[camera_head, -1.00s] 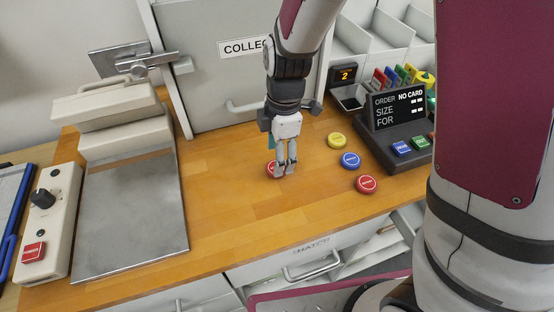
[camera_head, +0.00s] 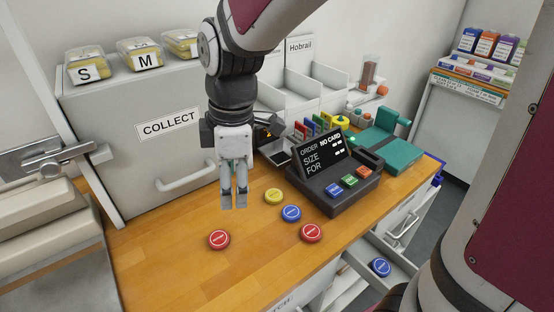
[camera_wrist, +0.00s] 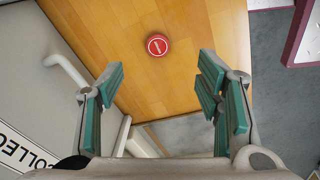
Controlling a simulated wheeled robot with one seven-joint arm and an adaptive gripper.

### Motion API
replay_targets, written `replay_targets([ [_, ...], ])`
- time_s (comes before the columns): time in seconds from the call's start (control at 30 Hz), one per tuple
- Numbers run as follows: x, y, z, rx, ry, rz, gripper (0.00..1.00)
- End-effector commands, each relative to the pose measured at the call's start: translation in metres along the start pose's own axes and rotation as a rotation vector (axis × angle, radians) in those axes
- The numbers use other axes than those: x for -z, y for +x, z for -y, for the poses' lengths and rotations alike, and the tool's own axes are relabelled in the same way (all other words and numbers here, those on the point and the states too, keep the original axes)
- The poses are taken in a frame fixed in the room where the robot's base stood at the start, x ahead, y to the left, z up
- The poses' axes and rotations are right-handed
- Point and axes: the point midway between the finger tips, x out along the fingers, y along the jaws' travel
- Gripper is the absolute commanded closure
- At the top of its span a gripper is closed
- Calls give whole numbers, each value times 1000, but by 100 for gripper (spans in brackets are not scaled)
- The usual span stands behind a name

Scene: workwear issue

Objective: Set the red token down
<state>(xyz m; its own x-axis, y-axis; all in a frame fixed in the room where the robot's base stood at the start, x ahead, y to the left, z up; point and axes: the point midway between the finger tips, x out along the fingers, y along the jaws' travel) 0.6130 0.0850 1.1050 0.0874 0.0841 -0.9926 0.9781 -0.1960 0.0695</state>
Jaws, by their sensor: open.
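A red token (camera_head: 219,239) with a white mark lies flat on the wooden counter (camera_head: 180,262), left of the other tokens. It also shows in the wrist view (camera_wrist: 157,45), beyond the fingers and apart from them. A second red token (camera_head: 311,232) lies to the right, near a blue token (camera_head: 291,213) and a yellow token (camera_head: 274,196). My gripper (camera_head: 234,207) is raised above the counter, behind the left red token in the head view. In the wrist view my gripper (camera_wrist: 160,88) is open, with nothing between its teal pads.
An order terminal (camera_head: 345,187) reading NO CARD stands to the right. The COLLECT locker (camera_head: 140,150) is behind my gripper. An open drawer (camera_head: 361,268) holding a blue token (camera_head: 380,267) juts out at the front right. Counter around the left red token is clear.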

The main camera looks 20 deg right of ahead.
Motion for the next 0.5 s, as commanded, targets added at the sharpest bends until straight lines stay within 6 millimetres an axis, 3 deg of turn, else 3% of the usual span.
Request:
replay_targets([
  [0.03, -12, -17, 8, -34, 108, -12, 41],
  [0.2, -45, -56, 40, -125, 503, -51, 41],
  [0.5, -93, -89, 98, -262, 1126, -157, 41],
])
